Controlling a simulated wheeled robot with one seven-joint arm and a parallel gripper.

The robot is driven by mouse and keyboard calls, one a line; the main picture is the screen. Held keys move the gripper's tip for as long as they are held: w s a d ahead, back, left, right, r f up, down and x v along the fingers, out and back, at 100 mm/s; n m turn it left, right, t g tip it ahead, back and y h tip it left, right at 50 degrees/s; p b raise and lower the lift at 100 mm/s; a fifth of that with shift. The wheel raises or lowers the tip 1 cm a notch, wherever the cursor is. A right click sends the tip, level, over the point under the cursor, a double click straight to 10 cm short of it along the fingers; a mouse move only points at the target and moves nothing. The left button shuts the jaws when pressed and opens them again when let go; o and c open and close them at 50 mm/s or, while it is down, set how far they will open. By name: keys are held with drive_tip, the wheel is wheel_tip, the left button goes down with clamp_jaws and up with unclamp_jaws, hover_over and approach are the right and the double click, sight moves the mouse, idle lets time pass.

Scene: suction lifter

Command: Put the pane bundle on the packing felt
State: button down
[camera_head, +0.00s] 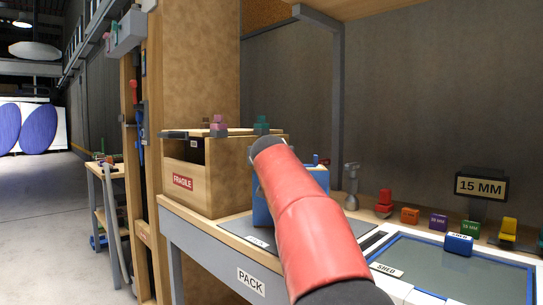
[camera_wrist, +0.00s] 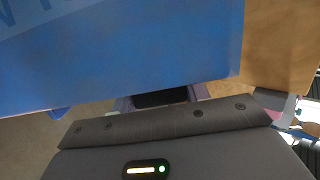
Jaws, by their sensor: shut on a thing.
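The blue pane bundle (camera_head: 262,208) stands upright at the pack bench, partly hidden behind my red arm. In the wrist view its large blue face (camera_wrist: 130,60), with pale lettering at the top left, fills the upper part. The dark grey packing felt (camera_head: 345,238) lies on the bench under and around it. I cannot tell whether the bundle touches the felt. My gripper (camera_wrist: 160,98) is shut on the bundle; its fingers are mostly hidden behind the blue face, and my arm hides it in the head view.
A wooden crate marked FRAGILE (camera_head: 185,180) stands left of the bundle. To the right is a framed glass-topped tray (camera_head: 450,265) with a blue block (camera_head: 459,244) on it. Several coloured blocks and a 15 MM sign (camera_head: 480,186) line the back. A grey post (camera_head: 337,100) rises behind.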

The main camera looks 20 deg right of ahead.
drive_tip(key=shift+r, duration=0.25)
drive_tip(key=shift+f, duration=0.15)
drive_tip(key=c, duration=0.7)
unclamp_jaws()
drive_tip(key=shift+f, duration=0.1)
drive_tip(key=b+v, duration=0.3)
drive_tip(key=v, duration=0.9)
